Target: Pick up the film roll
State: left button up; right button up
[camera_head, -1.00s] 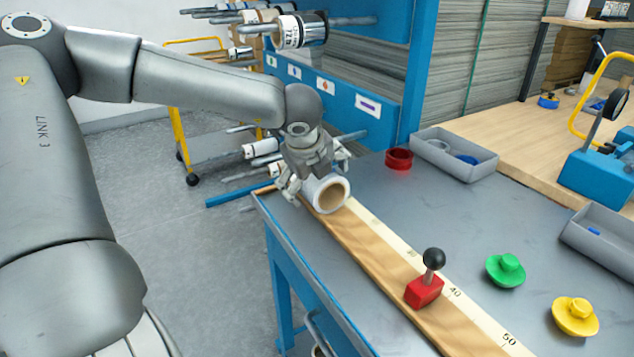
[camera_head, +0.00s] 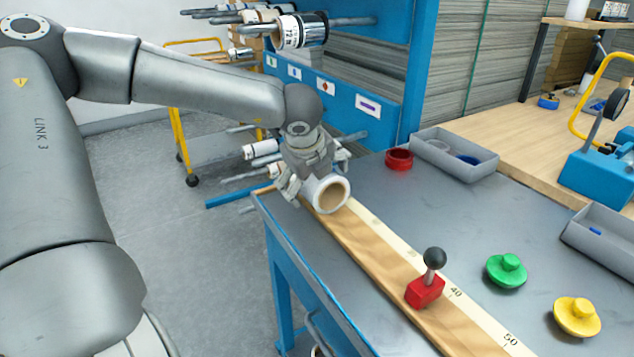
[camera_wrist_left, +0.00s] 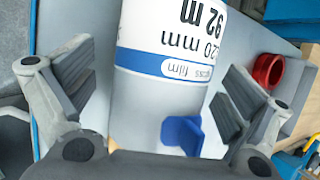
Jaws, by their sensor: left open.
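The film roll (camera_head: 327,192), white with a brown core, lies on the wooden measuring board at the far left end of the grey table. In the left wrist view the roll (camera_wrist_left: 165,50) shows a printed label, a blue band and a blue tab (camera_wrist_left: 183,134). My left gripper (camera_head: 309,183) is at the roll's far end. Its two fingers stand open on either side of the roll, with a visible gap on both sides in the left wrist view (camera_wrist_left: 155,85). My right gripper is not in view.
A red block with a black knob (camera_head: 425,289) sits on the measuring board (camera_head: 375,250). Green (camera_head: 506,269) and yellow (camera_head: 575,316) plugs, a red ring (camera_head: 399,158) and a grey bin (camera_head: 455,160) are on the table. A blue rack with rolls stands behind.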

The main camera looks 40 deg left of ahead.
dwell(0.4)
pick_arm(q)
jog(key=c, duration=1.3)
